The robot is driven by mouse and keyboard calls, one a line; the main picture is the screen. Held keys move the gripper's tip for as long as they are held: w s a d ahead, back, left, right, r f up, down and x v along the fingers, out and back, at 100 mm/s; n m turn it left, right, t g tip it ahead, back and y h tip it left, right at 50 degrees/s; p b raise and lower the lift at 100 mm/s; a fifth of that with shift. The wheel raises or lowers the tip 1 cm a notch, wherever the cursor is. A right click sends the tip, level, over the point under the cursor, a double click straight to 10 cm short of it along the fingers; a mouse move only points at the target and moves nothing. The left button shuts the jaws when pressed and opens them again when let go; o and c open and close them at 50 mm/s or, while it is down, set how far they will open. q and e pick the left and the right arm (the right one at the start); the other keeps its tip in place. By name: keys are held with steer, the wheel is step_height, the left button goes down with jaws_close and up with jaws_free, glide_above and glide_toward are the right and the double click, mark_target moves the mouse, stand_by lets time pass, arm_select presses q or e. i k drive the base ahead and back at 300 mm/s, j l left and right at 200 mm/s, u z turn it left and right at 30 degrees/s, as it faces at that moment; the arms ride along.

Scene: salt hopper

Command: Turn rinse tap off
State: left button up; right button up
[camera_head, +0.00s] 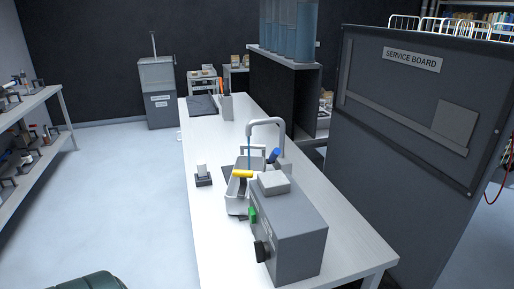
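A grey arched tap (267,121) stands on the white bench, over a small pale basin (235,203). A thin blue vertical line (249,152) hangs straight down from its spout, and it looks like running water. A blue part (274,154) beside the tap's foot looks like its handle; its exact setting is too small to tell. A yellow-handled item (242,173) lies across the basin. Neither of my grippers is in view.
A grey box (299,241) with a dark knob and a green part stands in front of the tap and hides part of the basin. A small dark stand (203,179) is left of it. The service board (410,110) rises at right. Floor left of the bench is clear.

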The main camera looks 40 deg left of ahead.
mark_target(276, 152)
steer(key=i+l+u, duration=0.2)
steer(key=u, duration=0.2)
steer(key=i+l+u, duration=0.2)
steer(key=u, duration=0.2)
steer(key=i+l+u, duration=0.1)
steer(key=l+u, duration=0.3)
steer(key=i+l+u, duration=0.1)
steer(key=l+u, duration=0.25)
steer(key=i+l+u, duration=0.15)
steer(key=l+u, duration=0.3)
steer(key=l, duration=0.2)
steer(key=l+u, duration=0.4)
steer(key=l, duration=0.25)
